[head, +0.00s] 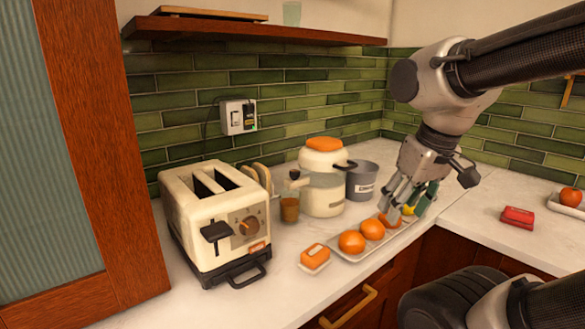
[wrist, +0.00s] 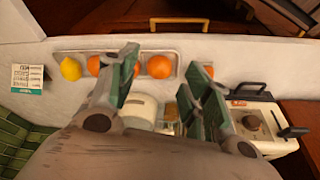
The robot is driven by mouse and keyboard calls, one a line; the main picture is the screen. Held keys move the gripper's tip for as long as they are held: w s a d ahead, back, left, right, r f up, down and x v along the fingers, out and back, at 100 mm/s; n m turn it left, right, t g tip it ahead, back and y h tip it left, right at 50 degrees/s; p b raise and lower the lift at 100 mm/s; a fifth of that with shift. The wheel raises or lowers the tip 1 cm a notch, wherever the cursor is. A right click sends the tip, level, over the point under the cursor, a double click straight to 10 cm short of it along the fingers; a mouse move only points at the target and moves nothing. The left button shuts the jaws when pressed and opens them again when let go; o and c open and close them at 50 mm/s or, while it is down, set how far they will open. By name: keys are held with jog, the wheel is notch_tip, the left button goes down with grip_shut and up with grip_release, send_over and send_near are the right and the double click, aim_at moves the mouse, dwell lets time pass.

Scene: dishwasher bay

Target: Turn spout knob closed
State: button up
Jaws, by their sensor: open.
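A cream dispenser (head: 320,203) with an orange lid (head: 325,144) stands on the counter in the head view. A small dark spout knob (head: 294,174) shows on its left side, above a brown cup (head: 289,209). The knob's exact turn is too small to tell. My gripper (head: 408,203) is open and empty, to the right of the dispenser, over the far end of the fruit tray (head: 345,256). In the wrist view my open gripper (wrist: 168,82) spreads its green-padded fingers, with part of the cream dispenser (wrist: 138,110) seen between them. The knob is not clear there.
A toaster (head: 215,217) stands left of the dispenser, and an orange block on a dish (head: 315,257) lies in front. A grey pot (head: 362,181) is behind right. The right counter has a red box (head: 517,217) and free room.

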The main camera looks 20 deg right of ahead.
jog(key=n+g+h, duration=0.1)
jog(key=n+h, duration=0.3)
jog(key=n, duration=1.6)
send_near(294, 171)
jog(key=d+f+n, duration=0.1)
jog(key=f, duration=0.1)
jog(key=w+f, duration=0.1)
jog(key=f, duration=0.2)
jog(key=w+d+f+n, duration=0.1)
jog(key=f, duration=0.1)
jog(key=shift+d+f+n+g, duration=0.3)
jog(key=shift+d+f, duration=0.05)
jog(key=shift+f, duration=0.05)
jog(key=shift+c, duration=0.2)
